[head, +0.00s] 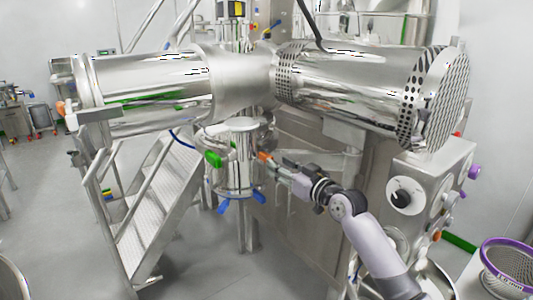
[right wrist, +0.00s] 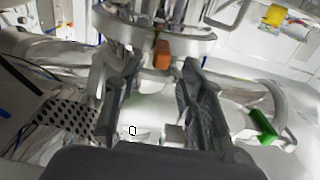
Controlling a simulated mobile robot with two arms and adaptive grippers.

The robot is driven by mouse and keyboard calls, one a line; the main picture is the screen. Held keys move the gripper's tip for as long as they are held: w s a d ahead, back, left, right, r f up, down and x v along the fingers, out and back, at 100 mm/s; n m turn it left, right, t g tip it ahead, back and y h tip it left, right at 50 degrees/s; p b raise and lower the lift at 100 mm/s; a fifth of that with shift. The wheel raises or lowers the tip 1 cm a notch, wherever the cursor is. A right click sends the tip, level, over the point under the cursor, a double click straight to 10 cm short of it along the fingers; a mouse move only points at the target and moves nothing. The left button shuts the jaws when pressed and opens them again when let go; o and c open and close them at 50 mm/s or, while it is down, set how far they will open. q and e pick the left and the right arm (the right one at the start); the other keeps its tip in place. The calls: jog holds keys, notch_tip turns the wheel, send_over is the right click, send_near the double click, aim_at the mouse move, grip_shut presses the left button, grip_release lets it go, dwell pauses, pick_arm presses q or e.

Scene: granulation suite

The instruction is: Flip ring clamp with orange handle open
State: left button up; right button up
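The orange handle (head: 264,156) of the ring clamp is on the right side of the steel vessel in the head view. In the right wrist view the orange handle (right wrist: 162,54) sits in front of a curved metal band (right wrist: 110,22), which looks like the clamp ring. My right gripper (head: 275,163) reaches in from the right, close to the handle. In the right wrist view my right gripper (right wrist: 162,68) is open, its dark fingers on either side of the handle's line, the handle at about fingertip level. Contact cannot be told. My left gripper is out of view.
A green handle (head: 213,158) is on the vessel's left side, and blue handles (head: 228,207) are below. Two large steel cylinders (head: 150,85) hang above. Metal stairs (head: 160,195) stand left, and a control box (head: 405,195) stands right of my arm.

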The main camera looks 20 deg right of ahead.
aim_at(266, 154)
jog(key=p+x, duration=0.1)
jog(key=x, duration=0.6)
jog(key=shift+f, duration=0.1)
jog(key=shift+c, duration=0.3)
grip_shut()
dwell(0.5)
